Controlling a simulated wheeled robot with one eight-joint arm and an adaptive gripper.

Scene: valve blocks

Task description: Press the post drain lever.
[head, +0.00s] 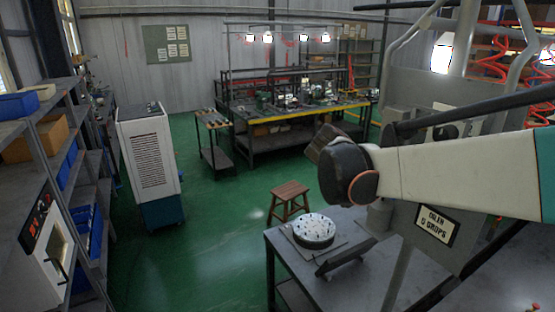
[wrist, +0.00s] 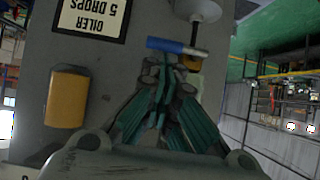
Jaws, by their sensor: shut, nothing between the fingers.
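A lever with a blue handle (wrist: 178,46) lies across the grey panel in the wrist view, just past my fingertips. I take it for the drain lever, but no label on it shows. My gripper (wrist: 172,72) is shut and empty, its tips close below the blue handle. I cannot tell whether they touch it. A small yellowish part (wrist: 194,63) shows beside the tips, partly hidden by them. In the head view my arm reaches across the right side, and neither the fingers nor the blue handle can be made out.
The grey panel (head: 472,250) carries an "OILER 5 DROPS" sign (head: 435,225). A yellow cylinder (wrist: 66,97) and a pale disc on a stem (wrist: 198,10) are near my gripper. A grey table (head: 355,280) holds a round pale part (head: 314,231). A wooden stool (head: 288,198) stands behind.

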